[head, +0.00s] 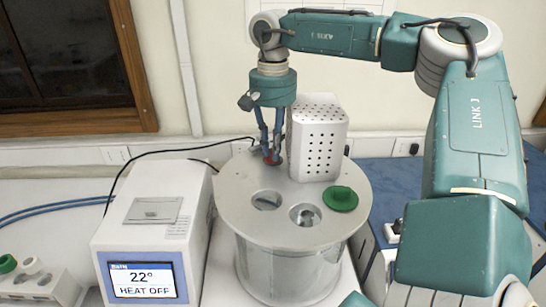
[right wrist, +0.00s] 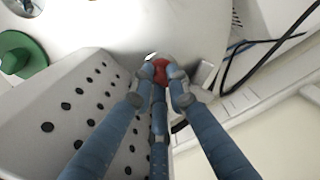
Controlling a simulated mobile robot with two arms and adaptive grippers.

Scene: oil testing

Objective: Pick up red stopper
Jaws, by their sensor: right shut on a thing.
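The red stopper (head: 273,158) is on the round metal lid of the bath, at its back left edge, beside the white perforated box. My right gripper (head: 268,152) points down with its fingers around the stopper. In the right wrist view the red stopper (right wrist: 161,72) shows between the fingertips of my right gripper (right wrist: 161,82), which are shut on it. The fingers hide part of the stopper, and I cannot tell whether it is raised off the lid. My left gripper is not in view.
The perforated white box (head: 318,135) stands close to the right of the gripper. A green stopper (head: 341,198) sits on the metal lid (head: 245,220), which has two open holes. A heater unit (head: 150,245) stands to the left. A cable (head: 130,165) runs behind.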

